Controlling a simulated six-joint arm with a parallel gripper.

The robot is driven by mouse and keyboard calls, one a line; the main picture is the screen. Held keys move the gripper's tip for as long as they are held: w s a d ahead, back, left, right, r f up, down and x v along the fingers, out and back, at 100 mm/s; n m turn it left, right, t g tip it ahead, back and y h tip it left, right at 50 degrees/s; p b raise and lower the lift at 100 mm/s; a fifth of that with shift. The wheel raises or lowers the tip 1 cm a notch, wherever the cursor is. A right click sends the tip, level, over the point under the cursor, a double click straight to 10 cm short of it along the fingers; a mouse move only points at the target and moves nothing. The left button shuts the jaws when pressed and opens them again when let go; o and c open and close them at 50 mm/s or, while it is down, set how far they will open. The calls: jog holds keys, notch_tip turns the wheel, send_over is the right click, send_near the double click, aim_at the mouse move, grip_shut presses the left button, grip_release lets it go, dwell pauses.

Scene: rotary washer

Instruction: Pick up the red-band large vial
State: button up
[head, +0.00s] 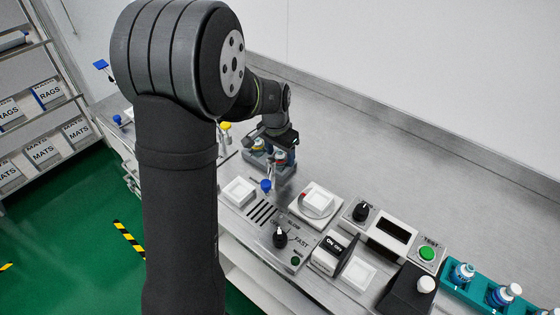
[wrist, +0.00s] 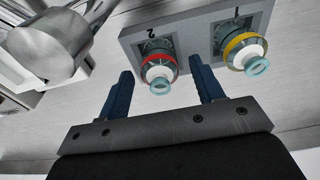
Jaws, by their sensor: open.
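The red-band large vial (wrist: 160,72) has a clear body, a red ring and a pale blue-white top. It stands in the slot marked 2 of a grey rack (wrist: 135,37). A yellow-band vial (wrist: 246,52) stands in slot 1, to its right in the wrist view. My gripper (wrist: 161,66) is open, its blue fingers on either side of the red-band vial in the picture and apart from it. How deep the fingers reach around it I cannot tell. In the head view my gripper (head: 279,143) is over the rack (head: 285,172), partly hiding the vials.
A shiny metal cylinder (wrist: 45,45) is at the left of the wrist view. In the head view, a control panel with a knob (head: 280,238) and white blocks stands in front of the rack. A teal rack (head: 460,293) with several vials is at right. The bench behind is clear.

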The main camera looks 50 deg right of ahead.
jog(key=c, duration=1.1)
jog(key=shift+o, duration=0.2)
